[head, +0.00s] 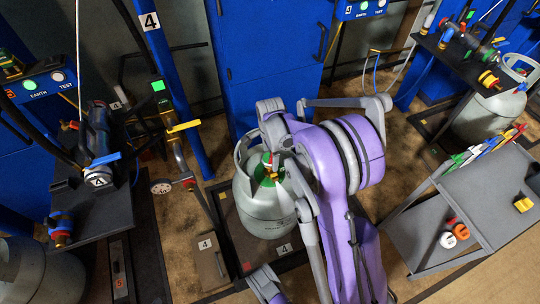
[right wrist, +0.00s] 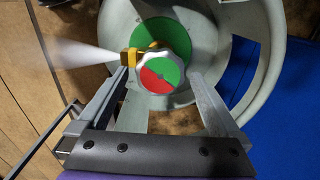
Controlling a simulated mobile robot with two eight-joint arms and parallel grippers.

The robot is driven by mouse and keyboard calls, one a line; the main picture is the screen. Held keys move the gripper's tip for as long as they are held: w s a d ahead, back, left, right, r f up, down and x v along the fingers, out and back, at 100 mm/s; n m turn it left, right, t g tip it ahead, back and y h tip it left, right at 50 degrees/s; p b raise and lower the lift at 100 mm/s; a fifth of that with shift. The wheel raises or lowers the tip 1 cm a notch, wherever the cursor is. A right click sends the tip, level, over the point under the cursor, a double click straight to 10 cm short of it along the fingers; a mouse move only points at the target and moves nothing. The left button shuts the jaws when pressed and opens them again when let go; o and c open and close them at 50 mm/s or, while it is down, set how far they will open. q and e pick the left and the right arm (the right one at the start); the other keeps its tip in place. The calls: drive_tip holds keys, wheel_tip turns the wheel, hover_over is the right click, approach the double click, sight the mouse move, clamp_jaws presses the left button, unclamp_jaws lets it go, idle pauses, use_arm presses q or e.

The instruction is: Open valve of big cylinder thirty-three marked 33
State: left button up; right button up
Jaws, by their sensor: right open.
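A grey gas cylinder (head: 257,212) with a collar stands in the middle of the head view; any number 33 on it is not readable. Its valve sits inside the collar with green around it. In the right wrist view the valve's handwheel (right wrist: 160,73) has a scalloped pale rim and a green and red face. A brass outlet (right wrist: 134,56) is beside it, and a white jet (right wrist: 88,52) sprays left from there. My right gripper (head: 271,166) is at the valve, open, with one finger on each side of the handwheel. A grey and purple part (head: 265,283) at the bottom edge may be my left gripper.
Other grey cylinders stand at the right (head: 484,118) and lower left (head: 34,272). A grey cart (head: 480,200) with coloured tools is at the right. A dark shelf with fittings (head: 100,205) is at the left. A blue cabinet (head: 265,60) stands behind.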

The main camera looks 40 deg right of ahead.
drive_tip(key=c, duration=1.2)
drive_tip(key=shift+c, duration=0.2)
drive_tip(key=shift+n, duration=0.3)
drive_tip(key=n, duration=1)
drive_tip(key=shift+w+n+p, duration=0.15)
drive_tip(key=shift+n+p, duration=0.15)
drive_tip(key=shift+p, duration=0.1)
drive_tip(key=n, duration=0.6)
drive_tip(key=shift+a+p, duration=0.1)
drive_tip(key=shift+p, duration=0.2)
drive_tip(key=n, duration=0.5)
drive_tip(key=shift+a+n, duration=0.1)
drive_tip(key=shift+n, duration=0.3)
